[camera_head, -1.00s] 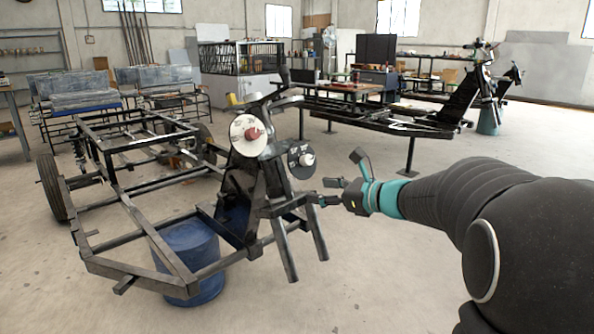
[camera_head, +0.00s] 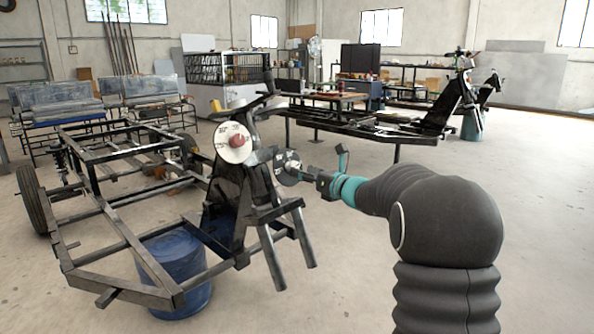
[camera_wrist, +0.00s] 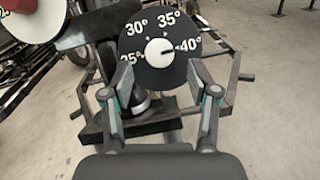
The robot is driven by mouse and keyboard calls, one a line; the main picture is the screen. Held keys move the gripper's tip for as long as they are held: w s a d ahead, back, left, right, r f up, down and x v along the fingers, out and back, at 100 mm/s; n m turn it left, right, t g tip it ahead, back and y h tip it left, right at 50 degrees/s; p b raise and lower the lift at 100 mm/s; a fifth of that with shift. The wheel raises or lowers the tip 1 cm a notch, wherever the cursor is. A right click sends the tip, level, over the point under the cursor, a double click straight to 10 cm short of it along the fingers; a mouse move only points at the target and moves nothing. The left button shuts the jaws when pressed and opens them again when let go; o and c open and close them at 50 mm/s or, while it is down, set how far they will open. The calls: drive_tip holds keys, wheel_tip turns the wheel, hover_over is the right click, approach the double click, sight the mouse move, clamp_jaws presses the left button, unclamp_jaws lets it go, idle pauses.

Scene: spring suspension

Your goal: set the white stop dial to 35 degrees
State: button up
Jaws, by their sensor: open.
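The white stop dial (camera_wrist: 155,52) is a small white knob on a black round plate (camera_wrist: 150,75) marked 25°, 30°, 35° and 40° in the wrist view. Its pointer is turned right, toward the 40° mark. In the camera_head view, the black plate (camera_head: 284,160) is on the frame's upright, partly hidden by my gripper (camera_head: 308,174). In the wrist view, my gripper (camera_wrist: 159,73) is open and empty. Its fingertips are left and right of the knob, below it in the picture, overlapping the plate's lower edge. I see no contact with the knob.
A larger white dial with a red knob (camera_head: 236,141) is just left of the black plate; it also shows in the wrist view (camera_wrist: 25,12). Black frame bars (camera_wrist: 150,125) lie below the plate. A blue drum (camera_head: 175,270) stands under the frame. The floor at right is clear.

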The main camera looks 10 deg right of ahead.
drive_tip(key=shift+x, duration=1.85)
clamp_jaws()
